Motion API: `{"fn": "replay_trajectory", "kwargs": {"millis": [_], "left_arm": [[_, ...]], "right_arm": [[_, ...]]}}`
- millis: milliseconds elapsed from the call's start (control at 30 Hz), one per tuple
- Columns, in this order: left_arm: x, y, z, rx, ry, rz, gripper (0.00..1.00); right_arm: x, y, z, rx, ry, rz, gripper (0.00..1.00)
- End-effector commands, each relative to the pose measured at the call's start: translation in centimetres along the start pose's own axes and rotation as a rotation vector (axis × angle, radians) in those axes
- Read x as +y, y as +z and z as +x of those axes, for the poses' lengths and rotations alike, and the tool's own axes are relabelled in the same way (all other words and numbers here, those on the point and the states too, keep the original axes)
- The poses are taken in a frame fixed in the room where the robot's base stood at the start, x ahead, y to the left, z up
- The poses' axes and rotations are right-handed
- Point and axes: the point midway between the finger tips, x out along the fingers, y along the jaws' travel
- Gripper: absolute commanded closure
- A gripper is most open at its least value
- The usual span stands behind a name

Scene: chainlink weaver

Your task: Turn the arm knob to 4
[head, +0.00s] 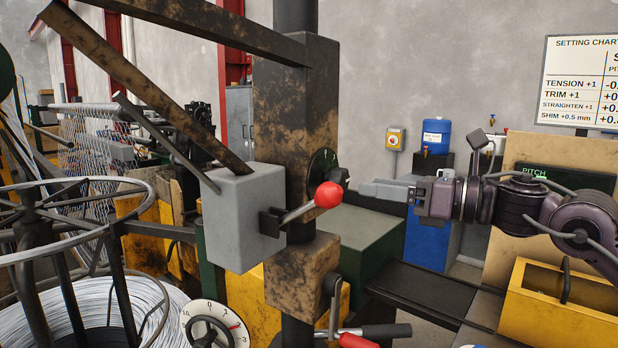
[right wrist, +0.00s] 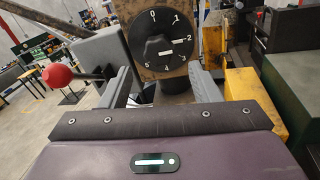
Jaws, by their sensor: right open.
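The arm knob (right wrist: 156,48) is a black grip on a round black dial (right wrist: 138,32) numbered 0 to 5, on a rusty brown block. A white dash lies beside the 2, and a white bar shows on the grip; I cannot tell for sure which number is set. In the head view the knob (head: 341,177) shows side-on on the column. My right gripper (head: 364,189) is open and empty, its fingertips a little right of the knob and apart from it. In the wrist view its fingers (right wrist: 160,76) stand either side below the dial. My left gripper is not in view.
A red-balled lever (head: 328,195) sticks out just below the knob, close to my right gripper. A grey box (head: 240,218) is left of it. A settings chart (head: 583,80) stands at the right, above a yellow box (head: 535,310).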

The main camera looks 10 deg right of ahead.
Motion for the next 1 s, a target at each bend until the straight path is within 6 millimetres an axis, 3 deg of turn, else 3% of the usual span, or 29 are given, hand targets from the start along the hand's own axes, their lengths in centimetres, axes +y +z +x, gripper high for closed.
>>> {"fn": "replay_trajectory", "kwargs": {"millis": [167, 400, 533, 900, 1000], "left_arm": [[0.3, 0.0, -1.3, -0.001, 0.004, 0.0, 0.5], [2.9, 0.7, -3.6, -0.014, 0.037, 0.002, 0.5], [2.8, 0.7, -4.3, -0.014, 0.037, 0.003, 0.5], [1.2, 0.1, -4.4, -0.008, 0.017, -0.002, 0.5], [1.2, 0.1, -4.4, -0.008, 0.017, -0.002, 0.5]], "right_arm": [[0.1, 0.5, 1.4, -0.001, 0.005, -0.002, 0.43], [0.2, 0.6, 5.4, -0.001, 0.005, -0.001, 0.43], [0.1, 0.5, 6.9, -0.001, 0.003, -0.001, 0.43], [0.0, 0.1, 7.7, 0.0, 0.0, -0.002, 0.43], [0.0, 0.1, 7.7, 0.0, 0.0, -0.002, 0.54]]}}
